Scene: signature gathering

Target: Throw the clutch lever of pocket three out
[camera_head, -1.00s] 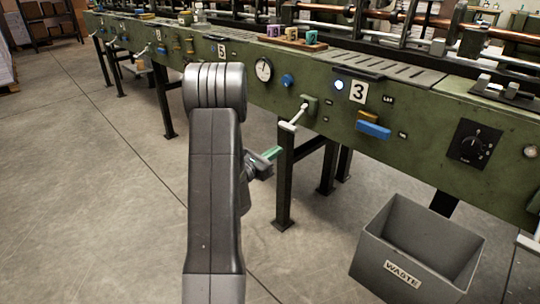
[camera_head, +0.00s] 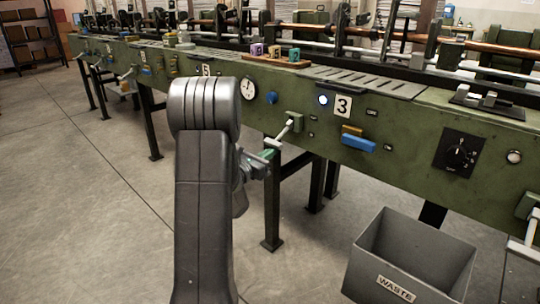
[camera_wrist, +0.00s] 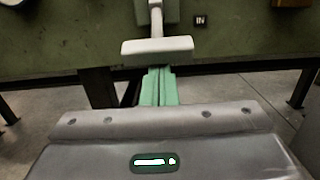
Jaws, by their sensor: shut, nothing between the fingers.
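The clutch lever of pocket three (camera_head: 282,132) is a pale lever with a crossbar handle. It sticks out and down from a green bracket (camera_head: 296,122) on the machine front, left of the "3" plate (camera_head: 344,107). In the wrist view the lever's white crossbar (camera_wrist: 157,49) lies just ahead of my fingertips. My gripper (camera_head: 270,153) has green fingers and is shut and empty. It also shows in the wrist view (camera_wrist: 158,72), its tips at the lower edge of the crossbar. I cannot tell whether they touch it.
A blue handle (camera_head: 358,143), a dial gauge (camera_head: 248,89) and a black knob panel (camera_head: 458,152) are on the green machine front. A grey waste bin (camera_head: 378,270) stands on the floor at the right. A dark machine leg (camera_head: 272,205) is below the lever. Floor at the left is clear.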

